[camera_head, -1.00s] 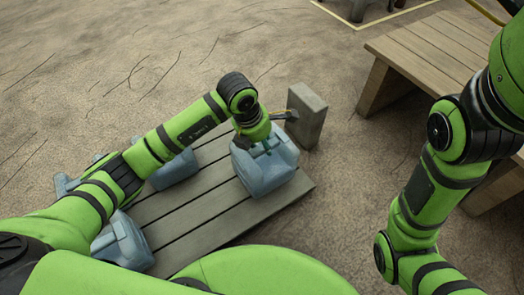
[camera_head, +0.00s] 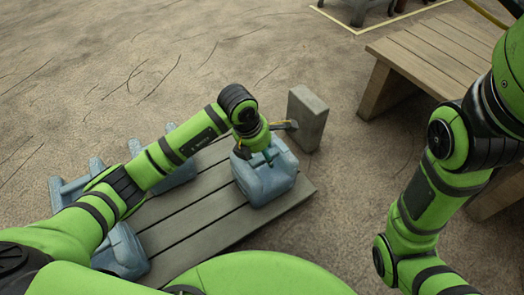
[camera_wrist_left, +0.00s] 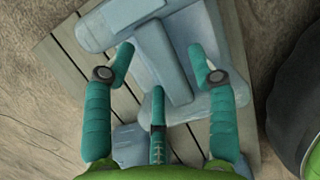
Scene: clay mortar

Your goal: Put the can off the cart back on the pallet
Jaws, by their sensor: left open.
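A blue-grey can (camera_head: 265,184) stands upright on the right end of the grey plank pallet (camera_head: 190,238). My left gripper (camera_head: 264,154) is directly over this can, with its fingers at the top of it. In the left wrist view, my left gripper (camera_wrist_left: 164,62) is open, its fingers spread on either side of the can's handle ridge (camera_wrist_left: 160,60); contact is hard to tell. More blue-grey cans stand on the pallet's left part, one at the front (camera_head: 122,252) and one behind (camera_head: 178,172), partly hidden by my left arm. My right gripper is out of view. No cart is clearly identifiable.
A grey upright block (camera_head: 307,118) stands just behind the pallet's right end. A wooden bench (camera_head: 430,50) is at the upper right, behind my right arm. More blue-grey shapes (camera_head: 62,190) lie left of the pallet.

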